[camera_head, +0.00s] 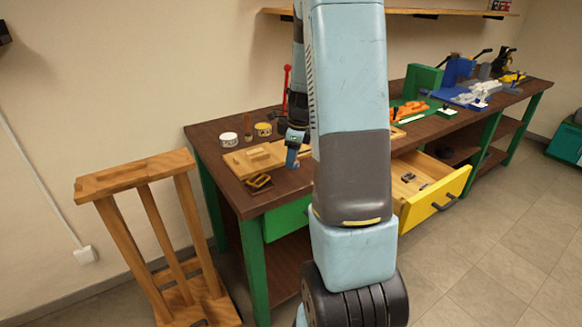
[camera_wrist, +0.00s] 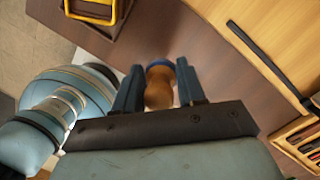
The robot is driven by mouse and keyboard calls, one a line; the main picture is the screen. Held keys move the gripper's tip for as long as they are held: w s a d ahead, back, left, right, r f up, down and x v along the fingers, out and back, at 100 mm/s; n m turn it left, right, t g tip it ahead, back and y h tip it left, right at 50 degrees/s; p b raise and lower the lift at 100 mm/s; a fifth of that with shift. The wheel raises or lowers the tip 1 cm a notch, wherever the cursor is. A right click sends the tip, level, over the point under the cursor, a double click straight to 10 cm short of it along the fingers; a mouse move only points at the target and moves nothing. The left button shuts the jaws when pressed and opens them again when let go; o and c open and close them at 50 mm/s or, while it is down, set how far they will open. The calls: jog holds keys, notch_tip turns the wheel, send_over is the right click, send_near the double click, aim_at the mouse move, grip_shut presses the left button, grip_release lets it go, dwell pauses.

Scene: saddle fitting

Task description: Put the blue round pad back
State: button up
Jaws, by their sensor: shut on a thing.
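My gripper (camera_wrist: 158,80) is shut on the blue round pad (camera_wrist: 160,64), which has a turned wooden handle (camera_wrist: 158,92) between the two dark blue fingers. The blue end points away from the wrist, beyond the fingertips. In the head view my gripper (camera_head: 296,136) hangs over the left part of the workbench (camera_head: 215,143), with the blue end (camera_head: 291,158) low beside the wooden board. I cannot tell from these views whether the pad touches the bench.
A wooden board with a block (camera_head: 256,160), a white tin (camera_head: 229,139), a yellow tin (camera_head: 263,129) and a small yellow-and-black item (camera_head: 258,182) are on the bench. A yellow drawer (camera_head: 437,205) stands open at right. A wooden stand (camera_head: 135,175) is at left.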

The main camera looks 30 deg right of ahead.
aim_at(290, 175)
jog(key=shift+w+d+f, duration=0.1)
jog(key=shift+w+f, duration=0.55)
jog(key=shift+f, duration=1.7)
jog(key=o, duration=1)
jog(key=shift+o, duration=0.2)
